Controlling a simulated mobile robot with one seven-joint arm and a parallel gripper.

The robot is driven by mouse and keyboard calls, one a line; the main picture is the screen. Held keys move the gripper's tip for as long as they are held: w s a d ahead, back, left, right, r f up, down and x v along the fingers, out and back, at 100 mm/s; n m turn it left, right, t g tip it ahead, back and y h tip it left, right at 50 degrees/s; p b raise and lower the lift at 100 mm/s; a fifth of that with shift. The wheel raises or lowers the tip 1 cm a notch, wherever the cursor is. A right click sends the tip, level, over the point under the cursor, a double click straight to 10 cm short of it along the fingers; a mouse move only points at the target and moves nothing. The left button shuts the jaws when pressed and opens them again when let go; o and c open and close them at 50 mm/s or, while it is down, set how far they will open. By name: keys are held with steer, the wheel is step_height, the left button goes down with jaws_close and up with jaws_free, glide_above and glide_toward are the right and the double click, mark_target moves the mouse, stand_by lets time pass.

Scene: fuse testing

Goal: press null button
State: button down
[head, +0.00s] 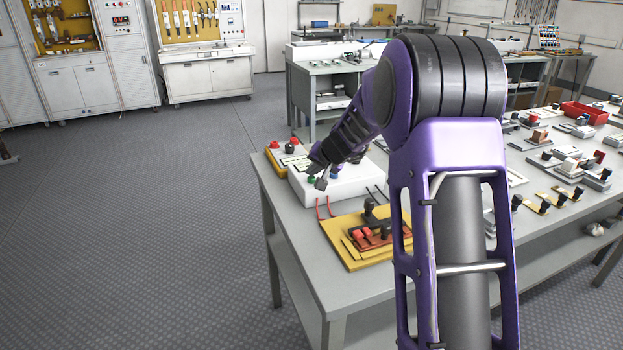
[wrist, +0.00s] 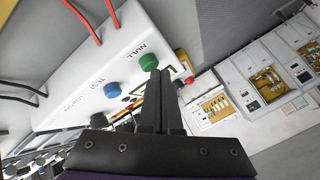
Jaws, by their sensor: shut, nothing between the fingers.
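The white test box (head: 345,184) stands on the grey table, partly hidden by my arm in the head view. In the wrist view, the box (wrist: 130,45) carries a green button (wrist: 148,62) beside the printed word NULL and a blue button (wrist: 112,90) beside the word TEST. My gripper (wrist: 155,74) is shut and empty. Its fingertips lie right beside the green button in the wrist view; I cannot tell whether they touch it. In the head view, my gripper (head: 320,182) is low over the box's front left, next to the green button (head: 311,177).
A yellow board with red and black parts (head: 372,238) lies in front of the box. Red leads (wrist: 82,22) run from the box's edge. A yellow box with a red knob (head: 275,146) stands behind it. More parts and a red bin (head: 583,113) are on the right.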

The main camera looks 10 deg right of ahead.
mark_target(313, 184)
steer(key=shift+f, duration=0.2)
stand_by(0.5)
steer(key=shift+r+p, duration=0.4)
steer(key=shift+r, duration=0.45)
steer(key=shift+r+p, duration=1.85)
steer(key=shift+r, duration=0.65)
